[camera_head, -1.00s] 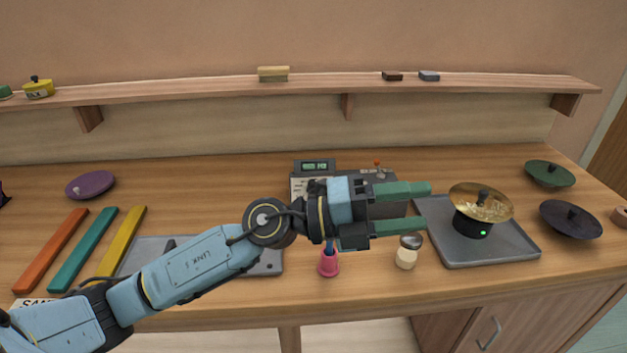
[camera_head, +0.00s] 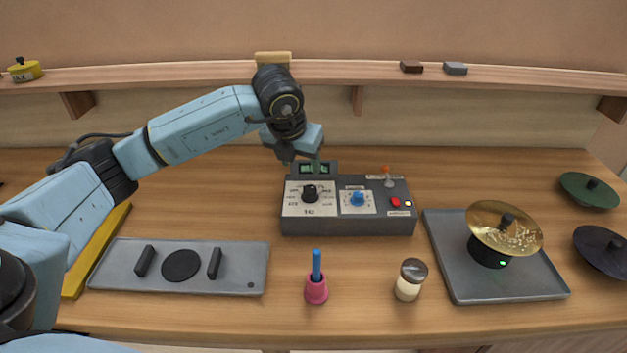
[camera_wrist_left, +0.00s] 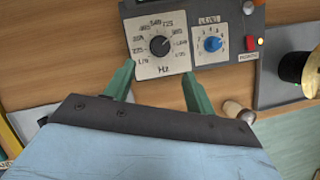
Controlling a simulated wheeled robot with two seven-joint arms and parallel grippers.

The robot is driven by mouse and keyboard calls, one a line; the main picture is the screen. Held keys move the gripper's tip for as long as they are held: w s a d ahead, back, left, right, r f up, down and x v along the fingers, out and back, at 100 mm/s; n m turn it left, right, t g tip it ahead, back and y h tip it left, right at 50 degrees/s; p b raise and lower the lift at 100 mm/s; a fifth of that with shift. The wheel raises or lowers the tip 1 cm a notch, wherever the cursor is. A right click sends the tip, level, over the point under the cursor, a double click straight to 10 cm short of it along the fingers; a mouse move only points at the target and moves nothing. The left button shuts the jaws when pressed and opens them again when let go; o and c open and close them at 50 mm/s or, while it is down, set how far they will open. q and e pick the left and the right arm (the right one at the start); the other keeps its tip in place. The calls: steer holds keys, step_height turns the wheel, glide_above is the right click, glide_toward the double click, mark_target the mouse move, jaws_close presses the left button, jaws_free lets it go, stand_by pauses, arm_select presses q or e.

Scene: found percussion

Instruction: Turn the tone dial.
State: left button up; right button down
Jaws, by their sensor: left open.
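A grey control box (camera_head: 345,224) stands on the wooden counter. Its tone dial, a black knob (camera_head: 310,194) on a white scale panel, is on the left half. The dial also shows in the left wrist view (camera_wrist_left: 159,45), where the panel is marked Hz. My left gripper (camera_head: 302,162) points down above the back left of the box in the head view, partly covering the small display. In the left wrist view its green fingers (camera_wrist_left: 160,76) are spread apart and empty, and the dial shows beyond and between their tips. My right gripper is not in view.
A blue level knob (camera_head: 357,199), a red button (camera_head: 395,202) and an orange-tipped lever (camera_head: 387,174) share the box. In front stand a pink holder (camera_head: 316,289) and a shaker jar (camera_head: 410,280). A grey tray (camera_head: 463,284) with a brass cymbal (camera_head: 490,222) lies right.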

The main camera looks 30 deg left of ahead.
mark_target(309, 189)
arm_select(q)
steer(key=x, duration=0.7)
steer(key=shift+d+f, duration=0.15)
steer(key=shift+f, duration=0.2)
steer(key=x, duration=0.3)
steer(key=shift+w+f, duration=0.2)
steer(key=shift+f, duration=0.2)
steer(key=shift+c, duration=0.4)
steer(key=c, duration=0.9)
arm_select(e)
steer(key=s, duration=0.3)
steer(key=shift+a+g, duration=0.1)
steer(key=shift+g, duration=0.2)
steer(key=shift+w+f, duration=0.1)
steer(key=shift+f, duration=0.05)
